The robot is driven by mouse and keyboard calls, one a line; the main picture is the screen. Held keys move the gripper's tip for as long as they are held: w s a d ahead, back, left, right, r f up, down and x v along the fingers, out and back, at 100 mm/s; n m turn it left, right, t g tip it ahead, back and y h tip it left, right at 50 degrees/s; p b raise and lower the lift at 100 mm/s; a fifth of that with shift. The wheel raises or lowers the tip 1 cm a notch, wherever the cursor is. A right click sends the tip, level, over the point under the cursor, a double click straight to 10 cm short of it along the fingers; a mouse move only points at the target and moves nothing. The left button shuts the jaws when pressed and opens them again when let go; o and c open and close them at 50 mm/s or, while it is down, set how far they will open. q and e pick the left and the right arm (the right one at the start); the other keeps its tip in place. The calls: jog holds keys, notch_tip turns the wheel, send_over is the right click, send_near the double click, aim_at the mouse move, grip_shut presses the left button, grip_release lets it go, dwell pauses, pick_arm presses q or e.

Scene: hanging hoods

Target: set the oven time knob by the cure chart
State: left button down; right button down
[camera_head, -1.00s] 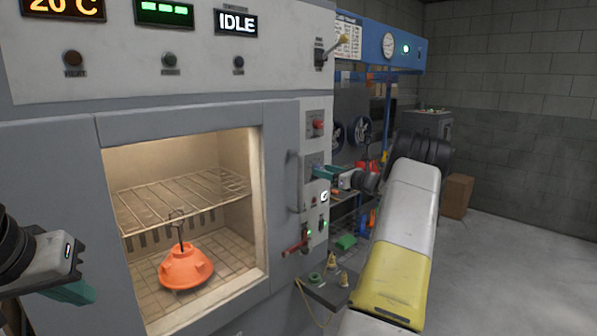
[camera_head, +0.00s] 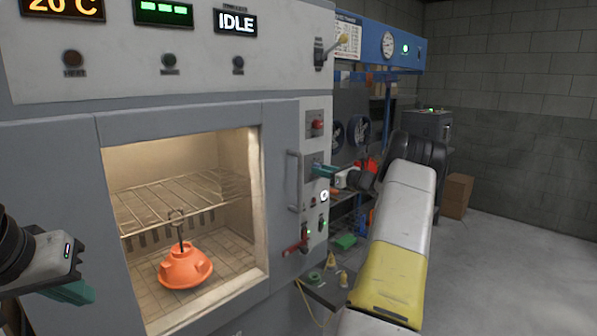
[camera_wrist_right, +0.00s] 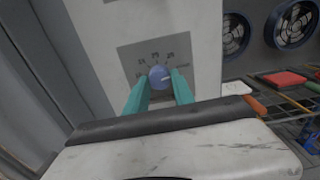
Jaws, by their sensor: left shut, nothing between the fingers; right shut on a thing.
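The time knob is a small round blue-grey knob (camera_wrist_right: 159,76) with a pale pointer line, on a grey plate with printed marks too small to read. My right gripper (camera_wrist_right: 160,88) is at the oven's control column, its teal fingers shut on the knob's two sides; in the head view the gripper (camera_head: 322,171) hides the knob. The cure chart (camera_head: 349,38) is a white printed sheet right of the oven top, too small to read. My left gripper (camera_head: 72,292) is at the lower left, shut and empty. The oven's displays (camera_head: 237,21) read 20 C and IDLE.
A vertical handle (camera_head: 293,180) and a red lever (camera_head: 296,246) are close to my right gripper. A small shelf (camera_head: 325,288) juts out below.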

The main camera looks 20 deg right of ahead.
jog(key=shift+d+n, duration=0.1)
jog(key=shift+n, duration=7.8)
jog(key=c, duration=1.1)
grip_release()
jog(key=shift+s, duration=0.1)
